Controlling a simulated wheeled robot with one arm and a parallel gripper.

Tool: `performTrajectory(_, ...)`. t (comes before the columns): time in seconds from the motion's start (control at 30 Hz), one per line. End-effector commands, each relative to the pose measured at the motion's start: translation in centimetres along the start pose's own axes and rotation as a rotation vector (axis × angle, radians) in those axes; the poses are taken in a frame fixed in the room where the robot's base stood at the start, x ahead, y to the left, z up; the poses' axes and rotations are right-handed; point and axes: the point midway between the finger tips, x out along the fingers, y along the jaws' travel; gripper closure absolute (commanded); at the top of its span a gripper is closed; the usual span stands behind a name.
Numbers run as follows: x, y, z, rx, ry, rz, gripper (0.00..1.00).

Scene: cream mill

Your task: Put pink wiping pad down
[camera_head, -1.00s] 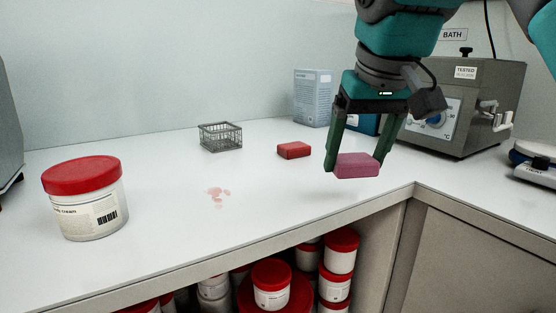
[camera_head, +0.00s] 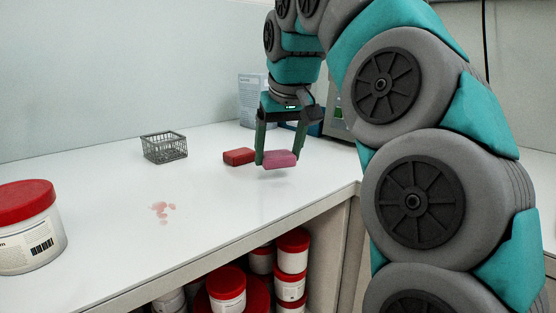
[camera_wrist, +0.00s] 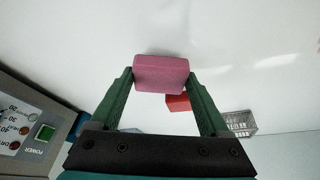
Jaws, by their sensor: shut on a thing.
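My gripper (camera_head: 281,158) is shut on the pink wiping pad (camera_head: 281,160), with a finger at each end of it. The wrist view also shows the pink pad (camera_wrist: 161,73) between the fingertips. The pad is held low over the white counter (camera_head: 215,205); a faint shadow lies below it, and I see no clear contact with the surface. A red block (camera_head: 239,156) lies on the counter just left of the pad in the head view. In the wrist view this red block (camera_wrist: 178,102) is partly hidden behind the pad.
A wire basket (camera_head: 164,148) stands at the back. Pink spots (camera_head: 162,211) mark the counter. A red-lidded tub (camera_head: 28,228) stands at the left. Several tubs (camera_head: 291,252) fill the shelf below. A box (camera_head: 251,96) and a control unit (camera_wrist: 35,130) stand near my gripper.

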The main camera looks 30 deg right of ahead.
Motion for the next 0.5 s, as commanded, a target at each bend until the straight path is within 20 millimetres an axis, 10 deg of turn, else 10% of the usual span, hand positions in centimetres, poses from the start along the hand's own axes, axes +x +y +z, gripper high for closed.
performTrajectory(0.5, 1.9, 0.0, 0.8, -0.001, 0.0, -0.001, 0.81)
